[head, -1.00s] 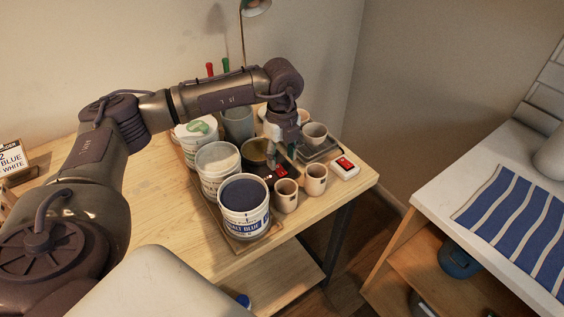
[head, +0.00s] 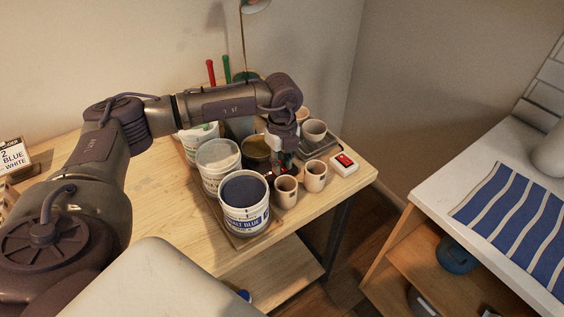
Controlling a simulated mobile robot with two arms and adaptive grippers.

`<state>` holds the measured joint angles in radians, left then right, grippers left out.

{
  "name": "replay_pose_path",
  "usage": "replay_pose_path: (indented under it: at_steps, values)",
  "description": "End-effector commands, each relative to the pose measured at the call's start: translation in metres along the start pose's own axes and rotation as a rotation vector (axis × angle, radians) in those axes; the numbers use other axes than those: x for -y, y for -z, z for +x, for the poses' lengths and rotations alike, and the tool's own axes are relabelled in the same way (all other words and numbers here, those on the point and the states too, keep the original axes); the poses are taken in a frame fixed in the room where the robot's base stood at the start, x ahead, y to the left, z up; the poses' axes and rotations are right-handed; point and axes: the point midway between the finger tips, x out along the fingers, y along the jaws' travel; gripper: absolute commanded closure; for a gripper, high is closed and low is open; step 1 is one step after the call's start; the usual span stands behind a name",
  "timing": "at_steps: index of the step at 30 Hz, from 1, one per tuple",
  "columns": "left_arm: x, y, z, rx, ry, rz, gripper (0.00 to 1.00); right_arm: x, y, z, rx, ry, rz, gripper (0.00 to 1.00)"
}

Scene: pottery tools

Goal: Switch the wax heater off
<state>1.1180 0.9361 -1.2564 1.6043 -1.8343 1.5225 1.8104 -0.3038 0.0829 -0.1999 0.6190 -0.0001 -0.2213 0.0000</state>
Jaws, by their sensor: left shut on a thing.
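The wax heater (head: 256,147) is a dark round pot of amber wax, among the tubs and cups on the wooden table. A small red part (head: 269,176) shows low at its front, by the fingertips, and looks like its switch. My left gripper (head: 279,165) points down at the heater's front right side. It is shut on a small part there, apparently the switch; the fingers hide most of it. I cannot tell the switch's position. My right gripper is not in view.
A dark-blue glaze tub (head: 244,204) and a pale tub (head: 217,160) stand left of the gripper. Two cups (head: 285,191) (head: 315,177) stand close in front and right. A white box with a red face (head: 344,163) lies near the table's right edge.

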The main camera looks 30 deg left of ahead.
Motion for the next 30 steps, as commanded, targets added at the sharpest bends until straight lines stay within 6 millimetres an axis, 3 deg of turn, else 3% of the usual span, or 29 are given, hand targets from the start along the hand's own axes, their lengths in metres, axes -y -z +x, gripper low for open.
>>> replay_pose_path:
  at_steps: [12,21,22,24,26,30]
  values:
    - [0.0001,-0.0076,-0.0010,-0.247,0.000,-0.004,1.00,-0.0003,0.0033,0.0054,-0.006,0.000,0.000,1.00]
    - [0.0000,-0.0074,-0.0018,-0.259,0.001,-0.001,1.00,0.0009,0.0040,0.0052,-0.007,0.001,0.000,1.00]
    - [0.0000,-0.0074,-0.0018,-0.259,0.001,-0.001,0.72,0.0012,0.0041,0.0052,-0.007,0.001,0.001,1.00]
    - [0.0000,-0.0074,-0.0018,-0.258,0.000,-0.001,0.60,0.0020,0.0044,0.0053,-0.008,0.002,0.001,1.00]
    - [0.0000,-0.0074,-0.0018,-0.258,0.000,-0.001,0.50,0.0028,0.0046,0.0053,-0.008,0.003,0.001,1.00]
    - [0.0000,-0.0073,-0.0019,-0.258,0.000,-0.001,0.50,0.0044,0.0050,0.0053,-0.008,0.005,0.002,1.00]
